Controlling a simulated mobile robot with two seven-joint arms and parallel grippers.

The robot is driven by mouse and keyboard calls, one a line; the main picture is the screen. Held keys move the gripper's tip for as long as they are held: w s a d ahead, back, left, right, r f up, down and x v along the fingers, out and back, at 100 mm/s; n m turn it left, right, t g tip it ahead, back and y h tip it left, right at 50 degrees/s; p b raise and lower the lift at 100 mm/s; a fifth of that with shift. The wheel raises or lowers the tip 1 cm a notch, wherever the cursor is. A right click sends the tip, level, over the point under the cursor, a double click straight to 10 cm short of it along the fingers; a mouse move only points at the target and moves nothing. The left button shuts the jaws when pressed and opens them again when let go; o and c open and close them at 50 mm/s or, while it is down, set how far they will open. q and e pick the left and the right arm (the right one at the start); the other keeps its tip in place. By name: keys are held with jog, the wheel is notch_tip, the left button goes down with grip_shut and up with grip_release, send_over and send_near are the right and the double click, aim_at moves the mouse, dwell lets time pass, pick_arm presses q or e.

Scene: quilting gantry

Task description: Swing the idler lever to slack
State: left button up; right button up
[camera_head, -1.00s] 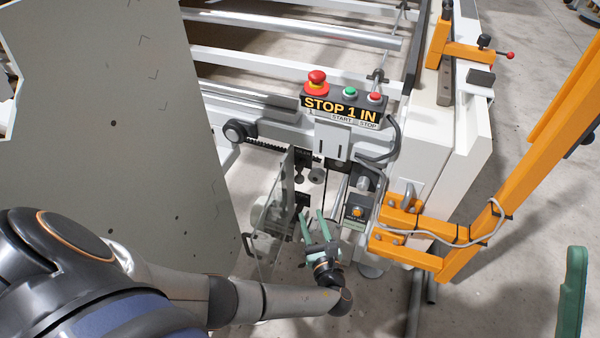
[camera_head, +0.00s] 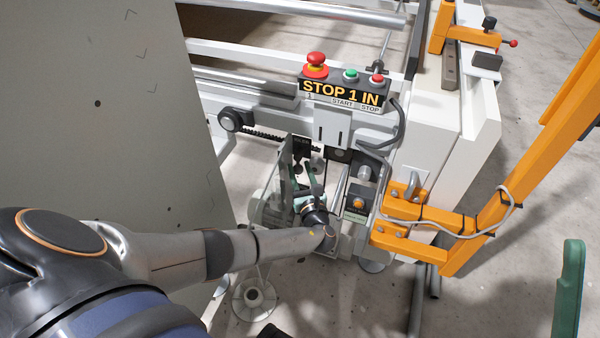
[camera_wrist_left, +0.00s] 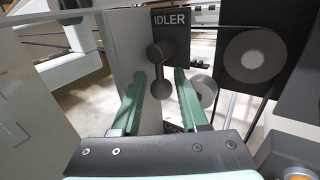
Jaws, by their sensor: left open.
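The idler lever is a dark grey arm with a ball knob (camera_wrist_left: 161,86), hanging down from a round pivot under the black IDLER plate (camera_wrist_left: 169,22). In the left wrist view the knob shows between the two green fingers of my left gripper (camera_wrist_left: 167,76), which is open. I cannot tell whether either finger touches it. The lever is small and partly hidden there.
A control box (camera_head: 344,92) with red and green buttons sits above. An orange bracket (camera_head: 425,218) with a cable stands close to the right. A large grey panel (camera_head: 130,110) fills the left. In the wrist view a black plate with a grey roller (camera_wrist_left: 250,54) is to the right.

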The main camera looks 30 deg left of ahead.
pick_arm(q)
jog(key=shift+w+a, duration=0.1)
jog(key=shift+c, duration=0.3)
grip_shut()
